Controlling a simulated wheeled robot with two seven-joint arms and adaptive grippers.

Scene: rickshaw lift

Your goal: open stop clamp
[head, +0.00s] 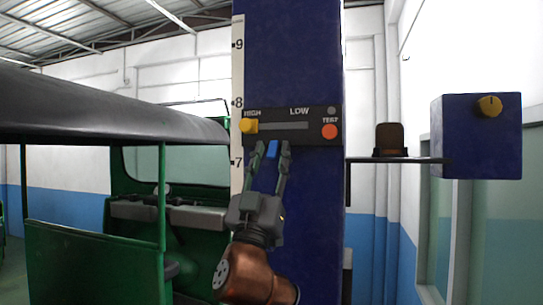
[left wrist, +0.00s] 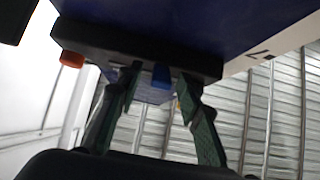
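A black block (head: 291,138) sits across the blue column (head: 292,58); it is the likely stop clamp. A small blue tab (head: 272,149) sticks out below its lower edge. In the left wrist view the tab (left wrist: 161,76) hangs from the block's edge (left wrist: 135,57). My left gripper (head: 272,148) comes up from below, its fingers apart on either side of the tab. The left wrist view shows the fingers (left wrist: 160,88) with gaps between them and the tab. My right gripper is not in view.
The block carries a yellow knob (head: 249,125) at the HIGH end of a slot and an orange TEST button (head: 330,131). A scale strip (head: 237,60) runs along the column. A green rickshaw (head: 95,255) stands left. A shelf (head: 400,160) and blue box (head: 476,145) are right.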

